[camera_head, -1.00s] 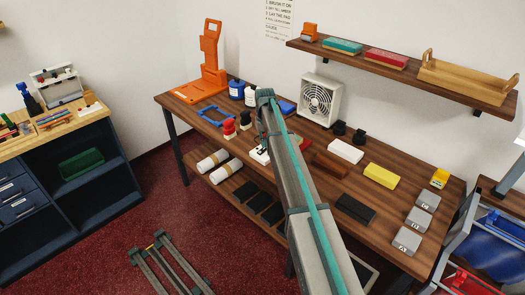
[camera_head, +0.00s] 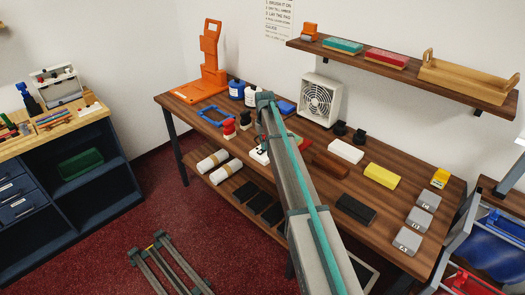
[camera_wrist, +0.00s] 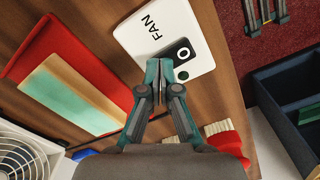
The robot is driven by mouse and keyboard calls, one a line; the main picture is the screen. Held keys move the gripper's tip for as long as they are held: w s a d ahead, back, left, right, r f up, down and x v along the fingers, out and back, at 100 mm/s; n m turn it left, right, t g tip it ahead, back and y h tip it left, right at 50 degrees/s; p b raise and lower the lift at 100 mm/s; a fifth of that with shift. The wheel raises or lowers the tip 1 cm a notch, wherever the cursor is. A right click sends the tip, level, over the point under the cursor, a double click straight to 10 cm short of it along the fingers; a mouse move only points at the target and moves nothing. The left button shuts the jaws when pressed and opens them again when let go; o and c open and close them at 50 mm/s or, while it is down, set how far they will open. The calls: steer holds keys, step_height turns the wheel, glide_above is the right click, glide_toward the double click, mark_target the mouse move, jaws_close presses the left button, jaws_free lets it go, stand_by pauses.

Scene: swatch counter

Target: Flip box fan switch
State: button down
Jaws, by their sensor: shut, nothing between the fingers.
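The white switch box (camera_wrist: 165,35) labelled FAN lies on the bench in the wrist view, with a black rocker switch (camera_wrist: 172,51) and a green dot at its near end. In the head view the white box (camera_head: 259,156) is partly hidden by my arm. My gripper (camera_wrist: 159,64) is shut and empty, its tips over the near edge of the box close beside the rocker. I cannot tell whether they touch it. The box fan (camera_head: 321,98) stands at the back of the bench; part of it (camera_wrist: 22,155) also shows in the wrist view.
A red board (camera_wrist: 62,62) with a teal and cream pad lies left of the switch box in the wrist view. A red-handled brush (camera_wrist: 226,138) lies close on the right. Bottles, blocks and grey weights stand elsewhere on the bench (camera_head: 300,130).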

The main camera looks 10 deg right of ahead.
steer(key=shift+f, duration=0.15)
steer(key=shift+r+p, duration=1.6)
steer(key=shift+r, duration=1.95)
